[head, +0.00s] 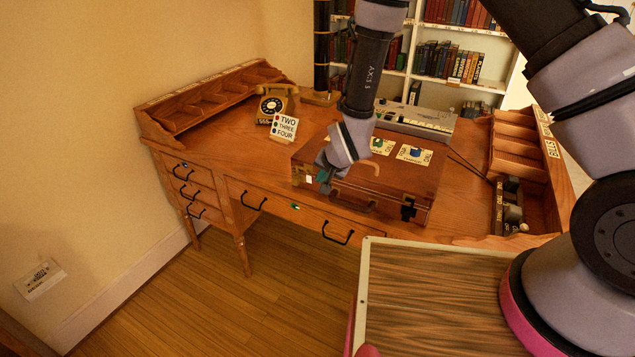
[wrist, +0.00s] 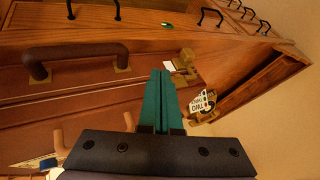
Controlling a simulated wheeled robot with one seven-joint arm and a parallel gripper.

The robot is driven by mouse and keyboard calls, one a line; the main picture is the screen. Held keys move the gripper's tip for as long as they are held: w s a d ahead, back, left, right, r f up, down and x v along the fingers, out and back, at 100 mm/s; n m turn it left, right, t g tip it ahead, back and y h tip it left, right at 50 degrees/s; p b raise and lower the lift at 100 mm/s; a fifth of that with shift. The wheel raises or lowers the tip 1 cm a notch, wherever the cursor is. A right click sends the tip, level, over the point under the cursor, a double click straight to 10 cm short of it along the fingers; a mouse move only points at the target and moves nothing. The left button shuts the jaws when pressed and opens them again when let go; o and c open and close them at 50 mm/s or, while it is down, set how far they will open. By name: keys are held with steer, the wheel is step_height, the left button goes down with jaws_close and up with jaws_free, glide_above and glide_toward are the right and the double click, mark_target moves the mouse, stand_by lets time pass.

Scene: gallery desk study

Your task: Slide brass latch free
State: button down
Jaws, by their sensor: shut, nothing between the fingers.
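A brown wooden case (head: 418,178) lies on the desk with its front toward me. In the wrist view, the brass latch (wrist: 184,66) sits on the case front, just right of my fingertips. A dark handle (wrist: 75,55) is left of them. My gripper (head: 325,184) is at the left part of the case front, with its green fingers together and empty. The fingers (wrist: 160,72) point toward the case front beside the latch; I cannot tell whether they touch it. A second, dark latch (head: 408,209) is at the right of the case front in the head view.
The case stands on a wooden desk (head: 228,140) with drawers. A TWO THREE FOUR card (head: 284,127) and a telephone (head: 275,103) are left of the case. A grey device (head: 415,119) stands behind it. A wood-grained panel (head: 435,300) fills the lower foreground.

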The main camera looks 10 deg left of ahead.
steer(key=v, duration=0.2)
steer(key=shift+s+r, duration=0.15)
steer(key=shift+r, duration=0.05)
steer(key=w+d+r, duration=0.1)
steer(key=d+r, duration=0.5)
steer(key=r, duration=0.3)
steer(key=w+d+r+m, duration=0.1)
steer(key=w+d+r, duration=0.1)
steer(key=d+r, duration=0.65)
steer(key=w+d+r, duration=0.1)
steer(key=d+r, duration=0.4)
steer(key=r, duration=0.6)
steer(key=s+d+r+h, duration=0.1)
steer(key=s+d+r, duration=0.5)
steer(key=s+d, duration=0.2)
steer(key=s+d+r+m+t+h, duration=0.1)
steer(key=s+d+r, duration=0.5)
steer(key=s+d, duration=0.2)
steer(key=shift+s+d+r, duration=0.2)
steer(key=shift+s+r, duration=0.1)
steer(key=shift+s, duration=0.6)
